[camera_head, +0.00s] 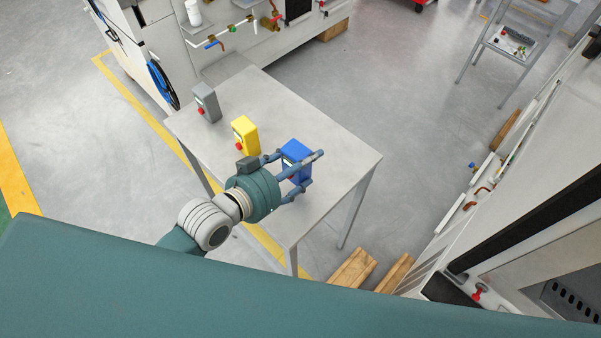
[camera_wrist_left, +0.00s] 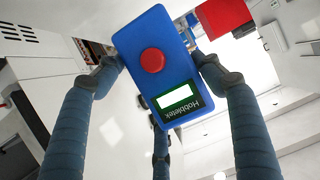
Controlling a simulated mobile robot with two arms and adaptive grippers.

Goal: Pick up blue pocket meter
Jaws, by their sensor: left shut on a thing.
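The blue pocket meter (camera_head: 295,151) is at the right part of the table, between the fingers of my left gripper (camera_head: 302,168). In the left wrist view the meter (camera_wrist_left: 150,45) shows its red button and a small screen with a label. My left gripper (camera_wrist_left: 160,72) is shut on it, with fingers against both sides and another finger below in the picture. I cannot tell whether the meter's base touches the table. My right gripper is not in view.
A yellow meter (camera_head: 245,134) and a grey meter (camera_head: 206,101) stand on the light grey table (camera_head: 335,155) to the left of the blue one. The table's right part is bare. Wooden beams (camera_head: 352,268) lie on the floor by the table. A cabinet (camera_head: 520,190) stands on the right.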

